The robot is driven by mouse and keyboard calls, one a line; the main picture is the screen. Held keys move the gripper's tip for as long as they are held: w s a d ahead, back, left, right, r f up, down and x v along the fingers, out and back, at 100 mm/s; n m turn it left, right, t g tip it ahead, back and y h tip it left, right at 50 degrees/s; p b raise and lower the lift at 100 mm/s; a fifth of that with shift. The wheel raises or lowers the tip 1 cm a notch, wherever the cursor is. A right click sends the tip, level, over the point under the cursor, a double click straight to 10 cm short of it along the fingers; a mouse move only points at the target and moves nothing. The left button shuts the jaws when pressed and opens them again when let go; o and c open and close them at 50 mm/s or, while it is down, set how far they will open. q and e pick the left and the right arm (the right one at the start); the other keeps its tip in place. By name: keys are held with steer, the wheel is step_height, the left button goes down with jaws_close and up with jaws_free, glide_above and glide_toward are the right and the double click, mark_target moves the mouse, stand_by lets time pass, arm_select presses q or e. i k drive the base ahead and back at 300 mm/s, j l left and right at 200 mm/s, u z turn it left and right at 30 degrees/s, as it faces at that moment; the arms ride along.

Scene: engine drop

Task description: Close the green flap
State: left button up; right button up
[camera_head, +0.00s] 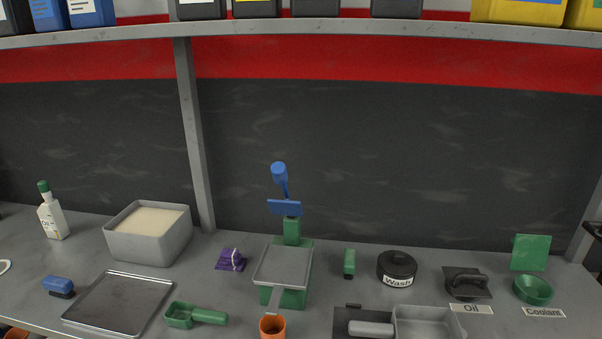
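The green flap (530,253) stands upright at the far right of the bench, hinged open behind a round green opening (533,290). The opening shows as an uncovered green ring or cup, with a white "Coolant" label (543,312) in front of it. Next to it on the left, a dark square flap with a handle (467,283) lies flat behind an "Oil" label (471,308). Neither of my grippers is in view.
A black round "Wash" lid (397,269) and a grey pan (427,322) are left of the flaps. A green stand with a grey plate (282,266) is mid-bench. A grey bin (148,249) and metal tray (119,303) are at left. A shelf (330,29) runs above.

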mark_target(529, 252)
steer(key=z, duration=1.1)
